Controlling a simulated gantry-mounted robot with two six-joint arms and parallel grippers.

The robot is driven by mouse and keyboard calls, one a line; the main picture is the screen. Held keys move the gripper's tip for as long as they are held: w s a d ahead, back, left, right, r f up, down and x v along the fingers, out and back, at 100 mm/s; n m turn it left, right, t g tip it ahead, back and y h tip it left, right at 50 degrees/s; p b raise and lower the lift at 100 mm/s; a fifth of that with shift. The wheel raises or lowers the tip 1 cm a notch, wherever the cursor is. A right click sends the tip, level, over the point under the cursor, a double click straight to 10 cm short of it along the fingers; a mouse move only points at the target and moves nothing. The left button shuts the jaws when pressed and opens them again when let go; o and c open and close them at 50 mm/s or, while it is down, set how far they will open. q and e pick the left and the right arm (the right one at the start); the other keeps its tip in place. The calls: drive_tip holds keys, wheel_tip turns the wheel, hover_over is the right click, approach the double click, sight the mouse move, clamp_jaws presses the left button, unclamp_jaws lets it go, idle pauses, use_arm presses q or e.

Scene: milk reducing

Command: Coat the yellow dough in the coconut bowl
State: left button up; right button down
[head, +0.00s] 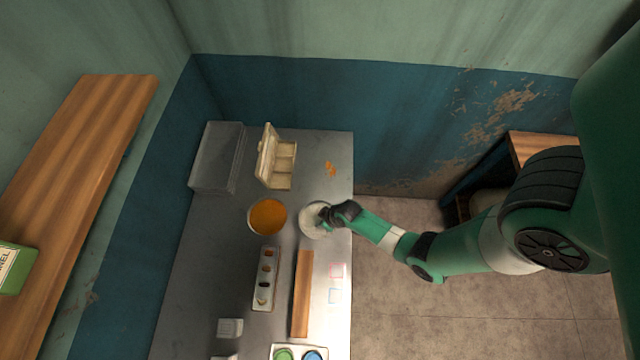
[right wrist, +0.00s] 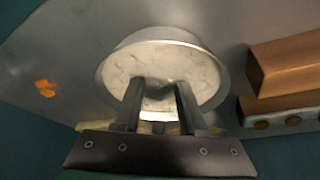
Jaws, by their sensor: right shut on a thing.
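The coconut bowl (head: 309,224), a round metal bowl with white flaky contents, stands near the right edge of the steel table; it also fills the middle of the right wrist view (right wrist: 203,48). My right gripper (head: 325,214) reaches into the bowl from the right. In the right wrist view its two dark fingers (right wrist: 160,95) are spread a little around a small pale yellowish piece, the yellow dough (right wrist: 159,106), mostly hidden low in the bowl. Whether coconut sticks to the dough is too small to tell. My left gripper is out of view.
A bowl of orange liquid (head: 267,217) stands just left of the coconut bowl. A pale box with compartments (head: 281,178) is behind. A narrow tray (head: 265,294) and a wooden block (head: 302,293) lie in front. An orange patch (head: 330,168) marks the table.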

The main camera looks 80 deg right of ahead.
drive_tip(key=shift+s+d, duration=0.15)
drive_tip(key=shift+d, duration=0.2)
drive_tip(key=shift+d, duration=0.25)
drive_tip(key=shift+w, duration=0.4)
drive_tip(key=shift+w, duration=0.1)
drive_tip(key=shift+w+a, duration=0.15)
drive_tip(key=shift+a, duration=0.3)
